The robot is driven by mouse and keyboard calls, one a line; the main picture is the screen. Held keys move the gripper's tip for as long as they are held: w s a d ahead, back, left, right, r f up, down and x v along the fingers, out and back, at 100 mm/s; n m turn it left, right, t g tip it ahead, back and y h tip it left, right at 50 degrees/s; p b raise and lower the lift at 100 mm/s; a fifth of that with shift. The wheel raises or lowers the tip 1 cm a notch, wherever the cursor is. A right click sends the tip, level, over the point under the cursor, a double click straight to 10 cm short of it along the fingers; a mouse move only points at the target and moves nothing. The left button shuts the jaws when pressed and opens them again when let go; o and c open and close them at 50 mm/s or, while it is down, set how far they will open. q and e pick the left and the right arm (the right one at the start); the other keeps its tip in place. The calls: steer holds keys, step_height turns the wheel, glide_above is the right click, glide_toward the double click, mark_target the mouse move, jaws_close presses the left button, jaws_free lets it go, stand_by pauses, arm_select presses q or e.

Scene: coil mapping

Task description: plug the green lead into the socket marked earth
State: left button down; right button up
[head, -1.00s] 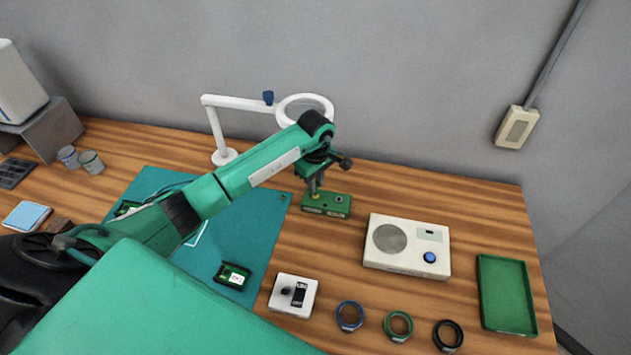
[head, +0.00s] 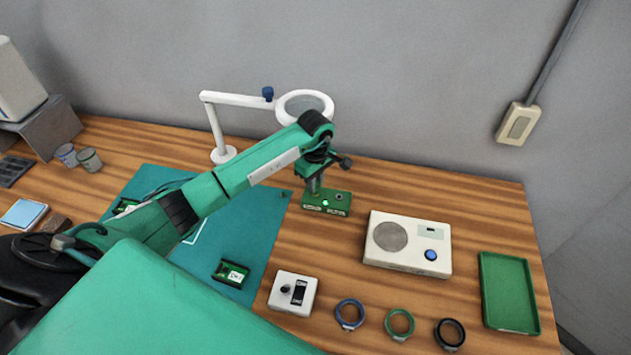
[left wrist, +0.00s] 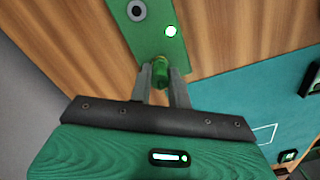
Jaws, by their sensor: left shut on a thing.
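The green socket box (head: 345,208) stands on the bench just right of the teal mat. A green light glows on its top, and an empty dark round socket shows in the left wrist view (left wrist: 137,11). My left gripper (head: 314,188) is over the box's left end, shut on the green plug (left wrist: 160,73) of the lead. The plug sits at that end of the box and looks seated in the near socket, which is hidden under it. The box's labels are too small to read. My right gripper is not in view.
A magnifier lamp (head: 224,154) stands behind my arm. A white speaker box (head: 405,262) is to the right, with a green tray (head: 510,292) beyond. A white switch box (head: 281,299) and blue, green and black rings lie in front. Small boards lie on the mat (head: 250,230).

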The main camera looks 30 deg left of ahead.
arm_select(q)
steer(key=shift+f, duration=0.1)
steer(key=c, duration=1.2)
jaws_free()
steer(key=shift+c, duration=0.2)
